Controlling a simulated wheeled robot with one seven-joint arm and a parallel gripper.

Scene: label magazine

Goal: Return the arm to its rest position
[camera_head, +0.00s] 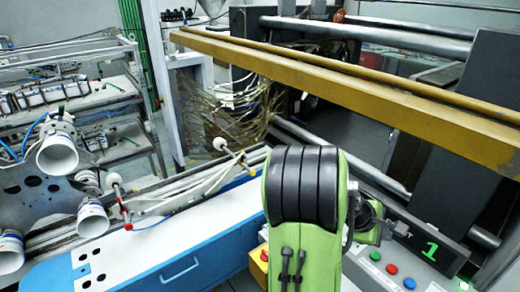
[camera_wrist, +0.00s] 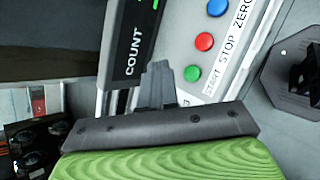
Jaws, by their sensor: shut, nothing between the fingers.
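My green arm with black bands rises at the lower middle of the head view and hides most of my gripper there. In the wrist view, my gripper (camera_wrist: 158,82) shows as dark grey fingers closed together, with nothing between them. The fingers lie over the view of a grey control panel (camera_wrist: 243,62), beside its green button (camera_wrist: 192,73). I cannot tell the exact gap to the panel. The panel also carries a red button (camera_wrist: 204,41) and a blue button (camera_wrist: 217,7). A dark count display (camera_head: 432,248) reads a green 1 in the head view.
A yellow beam (camera_head: 350,90) crosses the upper right. A blue and white machine bench (camera_head: 165,255) with white rollers (camera_head: 58,156) stands at left. Dark uprights (camera_head: 478,110) and metal rods stand at right. A yellow box with a red button (camera_head: 263,256) sits close beside my arm.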

